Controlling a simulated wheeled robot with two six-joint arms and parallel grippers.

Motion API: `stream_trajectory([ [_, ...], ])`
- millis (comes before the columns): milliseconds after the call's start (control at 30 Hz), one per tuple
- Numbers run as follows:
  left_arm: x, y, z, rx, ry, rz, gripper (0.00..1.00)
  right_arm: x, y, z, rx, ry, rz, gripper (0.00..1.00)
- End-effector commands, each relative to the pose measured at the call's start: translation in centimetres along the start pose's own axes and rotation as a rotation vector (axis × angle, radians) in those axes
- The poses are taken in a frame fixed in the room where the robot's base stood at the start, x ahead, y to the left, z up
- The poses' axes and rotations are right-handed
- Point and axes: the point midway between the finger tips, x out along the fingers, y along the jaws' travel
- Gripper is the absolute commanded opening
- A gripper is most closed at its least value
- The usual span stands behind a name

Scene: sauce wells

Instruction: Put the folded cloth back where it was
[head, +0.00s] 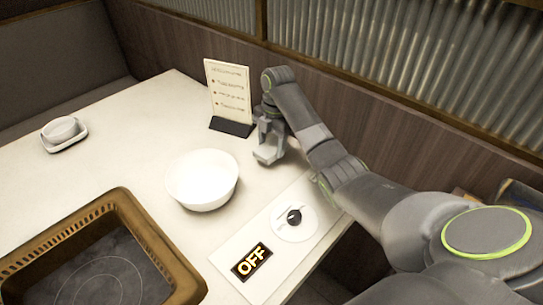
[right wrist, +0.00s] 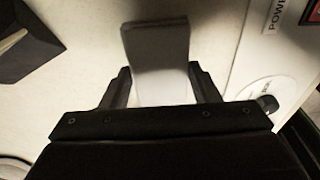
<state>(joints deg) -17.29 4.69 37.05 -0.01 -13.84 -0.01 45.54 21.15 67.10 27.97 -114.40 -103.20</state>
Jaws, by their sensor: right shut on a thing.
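My right gripper (head: 268,152) is low over the far right part of the table, just in front of the menu stand. In the right wrist view the gripper (right wrist: 160,78) is shut on the folded cloth (right wrist: 155,42), a grey, flat-sided block between the two dark fingers. The cloth sticks out past the fingertips. In the head view the gripper mostly hides the cloth, and I cannot tell whether it touches the table. My left gripper is not in view.
A menu card (head: 229,90) stands in a dark base left of the gripper. A white bowl (head: 202,180) is nearer. A control panel with a knob (head: 294,216) and an OFF sign (head: 251,262) lies at the right edge. A framed grill (head: 160,243) and small dish (head: 62,130) are left.

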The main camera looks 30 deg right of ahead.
Motion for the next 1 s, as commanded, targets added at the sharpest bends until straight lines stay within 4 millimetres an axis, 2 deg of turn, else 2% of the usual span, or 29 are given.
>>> stream_trajectory([
  [67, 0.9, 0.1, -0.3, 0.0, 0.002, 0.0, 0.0, 1.3, -0.1, 0.1, 0.0, 0.001, -0.002, 0.34],
  [200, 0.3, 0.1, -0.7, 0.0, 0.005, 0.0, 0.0, 3.0, -0.1, 0.3, 0.002, 0.001, -0.004, 0.34],
  [600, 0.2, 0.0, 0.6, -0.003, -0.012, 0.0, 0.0, 3.5, -0.1, 0.4, 0.0, 0.0, -0.002, 0.34],
  [633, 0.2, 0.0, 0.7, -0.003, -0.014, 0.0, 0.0, 3.5, -0.1, 0.4, 0.0, 0.0, -0.001, 0.59],
  [767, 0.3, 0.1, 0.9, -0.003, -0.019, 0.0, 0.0, 3.5, -0.1, 0.4, 0.0, 0.0, -0.001, 0.76],
  [1000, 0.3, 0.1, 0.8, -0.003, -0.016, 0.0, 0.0, 3.5, 0.0, 0.4, 0.0, 0.0, -0.001, 0.77],
])
